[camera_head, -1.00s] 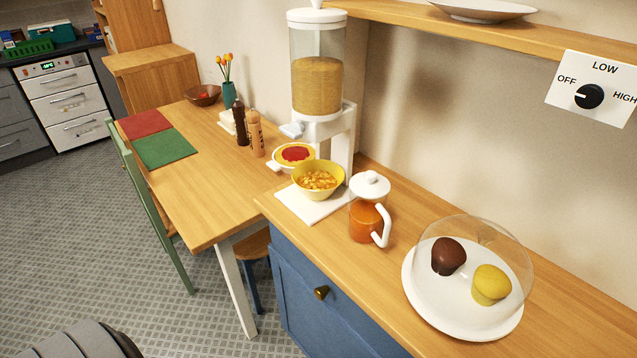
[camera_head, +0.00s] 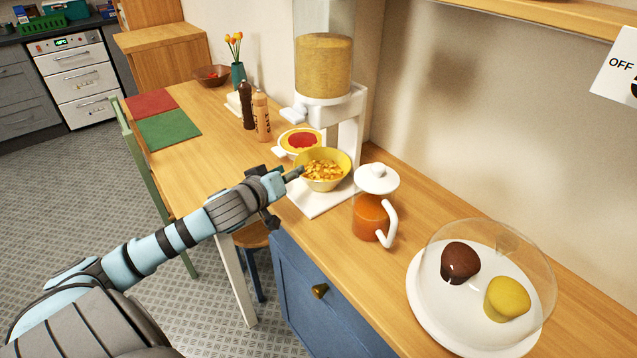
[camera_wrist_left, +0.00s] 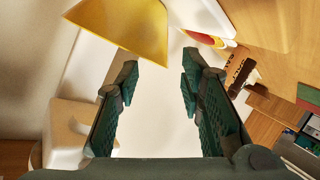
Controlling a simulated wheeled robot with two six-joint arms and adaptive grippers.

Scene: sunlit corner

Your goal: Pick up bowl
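The yellow bowl (camera_head: 325,185), full of cereal flakes, stands upright on the white base (camera_head: 318,206) of the cereal dispenser (camera_head: 323,75), under its spout. My left gripper (camera_head: 293,172) is just left of the bowl in the head view, near its rim. In the left wrist view my gripper (camera_wrist_left: 157,82) has its two fingers spread apart with nothing between them. The bowl (camera_wrist_left: 122,28) shows there beyond the fingertips, toward the left finger's side. Whether a finger touches the bowl cannot be told. My right gripper is not in view.
A white-handled dish with red filling (camera_head: 301,140) sits close behind the bowl. A domed plate of muffins (camera_head: 437,320) is at the front right. Salt and pepper mills (camera_head: 262,118) stand on the wooden table.

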